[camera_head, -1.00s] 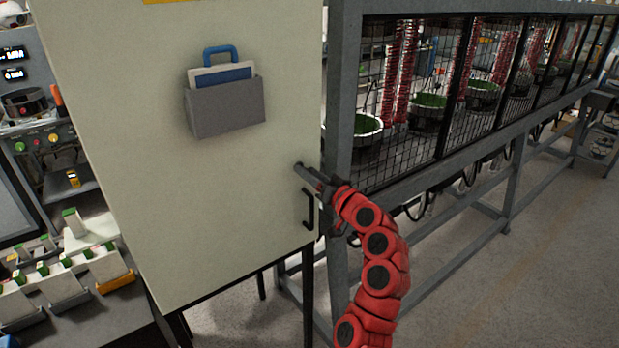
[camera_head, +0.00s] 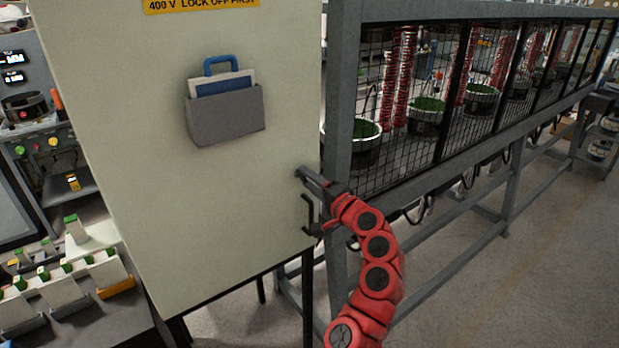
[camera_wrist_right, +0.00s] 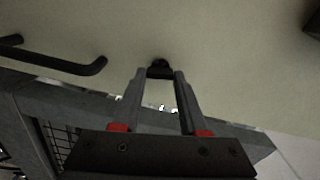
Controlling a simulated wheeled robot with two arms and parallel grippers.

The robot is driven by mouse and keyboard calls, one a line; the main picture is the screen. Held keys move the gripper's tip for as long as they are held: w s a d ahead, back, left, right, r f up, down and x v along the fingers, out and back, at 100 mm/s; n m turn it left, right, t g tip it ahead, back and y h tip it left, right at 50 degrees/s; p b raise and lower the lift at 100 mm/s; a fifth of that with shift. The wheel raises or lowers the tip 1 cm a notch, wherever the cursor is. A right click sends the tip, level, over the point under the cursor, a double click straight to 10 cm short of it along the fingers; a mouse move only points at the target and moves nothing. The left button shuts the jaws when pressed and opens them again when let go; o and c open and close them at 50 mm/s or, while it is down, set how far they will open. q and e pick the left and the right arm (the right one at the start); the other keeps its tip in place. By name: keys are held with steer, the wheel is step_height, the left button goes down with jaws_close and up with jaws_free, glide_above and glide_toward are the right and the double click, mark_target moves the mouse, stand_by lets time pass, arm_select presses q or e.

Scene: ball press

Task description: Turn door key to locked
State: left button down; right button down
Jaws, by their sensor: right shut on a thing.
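The pale cabinet door (camera_head: 160,220) fills the left and middle of the head view. My right gripper (camera_head: 301,174) is at the door's right edge, just above the black door handle (camera_head: 305,214). In the right wrist view, the two fingers of my right gripper (camera_wrist_right: 160,73) close on a small dark key (camera_wrist_right: 160,66) at the door face. Most of the key is hidden between the fingertips, so its turn angle cannot be told. The handle also shows in the wrist view (camera_wrist_right: 75,66), to the left of the fingers and apart from them. My left gripper is not in view.
A grey document pocket (camera_head: 226,115) and a yellow warning label (camera_head: 200,5) are on the door. A grey frame with mesh panels (camera_head: 400,155) stands close to the right of my right arm. Bins of parts (camera_head: 70,285) are at lower left. Open floor lies at lower right.

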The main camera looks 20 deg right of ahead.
steer(key=shift+m+p, duration=0.35)
steer(key=shift+m, duration=0.85)
steer(key=shift+c, duration=2.2)
jaws_free()
steer(key=shift+d+f, duration=0.1)
steer(key=shift+s, duration=0.1)
steer(key=p+v, duration=0.1)
steer(key=v, duration=1.6)
